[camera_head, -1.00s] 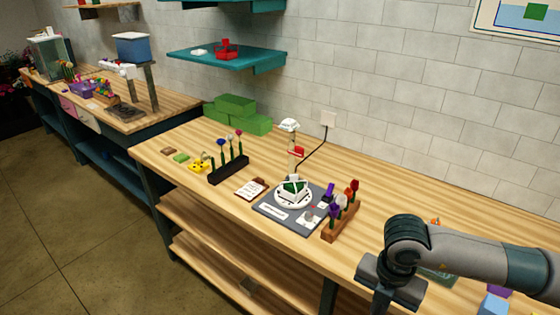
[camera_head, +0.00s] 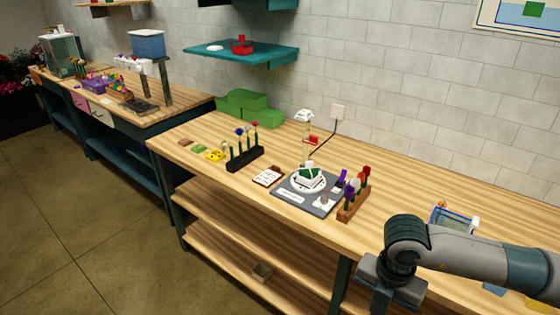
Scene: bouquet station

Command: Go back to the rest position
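My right arm comes in from the right edge over the front of the wooden bench (camera_head: 215,141). My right gripper (camera_head: 375,300) points down at the bottom of the view, and its fingertips are cut off or hidden, so its opening does not show. My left gripper is out of view. On the bench, apart from my arm, a grey mat (camera_head: 280,197) holds a round white turntable (camera_head: 309,184) with a green and white piece on it.
A wooden rack (camera_head: 352,206) with several flowers stands right of the mat, a black rack (camera_head: 245,158) with several stems to its left. A blue-framed basket (camera_head: 455,218) is behind my arm. Green blocks (camera_head: 248,108) lie at the wall. Floor is clear at left.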

